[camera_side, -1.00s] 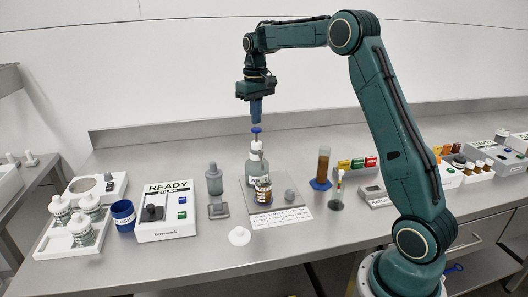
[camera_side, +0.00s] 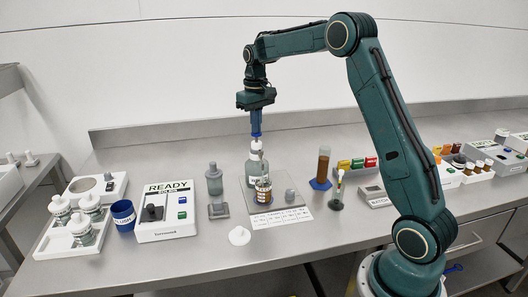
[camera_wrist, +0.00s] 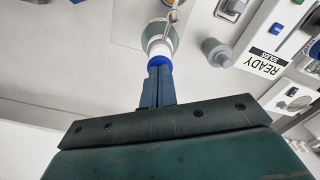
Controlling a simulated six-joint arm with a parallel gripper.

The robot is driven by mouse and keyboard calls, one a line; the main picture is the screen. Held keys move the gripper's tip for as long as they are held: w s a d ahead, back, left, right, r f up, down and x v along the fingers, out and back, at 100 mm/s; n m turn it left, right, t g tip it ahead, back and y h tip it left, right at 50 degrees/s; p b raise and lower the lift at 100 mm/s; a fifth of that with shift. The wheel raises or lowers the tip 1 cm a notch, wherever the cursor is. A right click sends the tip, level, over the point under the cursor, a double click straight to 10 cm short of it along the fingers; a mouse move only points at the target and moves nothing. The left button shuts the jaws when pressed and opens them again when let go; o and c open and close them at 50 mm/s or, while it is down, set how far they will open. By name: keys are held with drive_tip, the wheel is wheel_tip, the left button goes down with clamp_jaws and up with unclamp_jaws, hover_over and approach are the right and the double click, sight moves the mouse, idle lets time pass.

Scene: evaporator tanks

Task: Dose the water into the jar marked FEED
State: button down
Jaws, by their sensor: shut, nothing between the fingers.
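A dispenser bottle (camera_side: 256,167) with a white collar and a blue pump head (camera_side: 256,134) stands upright on a grey plate. My gripper (camera_side: 256,129) is shut and empty, pointing straight down with its fingertips at the pump head. The wrist view shows the closed fingers (camera_wrist: 158,72) against the blue head (camera_wrist: 159,61), with a metal spout (camera_wrist: 173,17) reaching out beyond it. A small labelled jar (camera_side: 263,191) stands directly in front of the bottle; its label is too small to read. I cannot tell whether liquid is flowing.
The grey plate (camera_side: 289,195) carries a small knob at right; a printed card lies before it. A brown cylinder (camera_side: 322,168) stands right. A white lid (camera_side: 239,236) lies in front, with bare bench around it.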

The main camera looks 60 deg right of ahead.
drive_tip(key=shift+f, duration=0.9)
drive_tip(key=shift+r, duration=2.4)
wheel_tip(320, 180, up, 5)
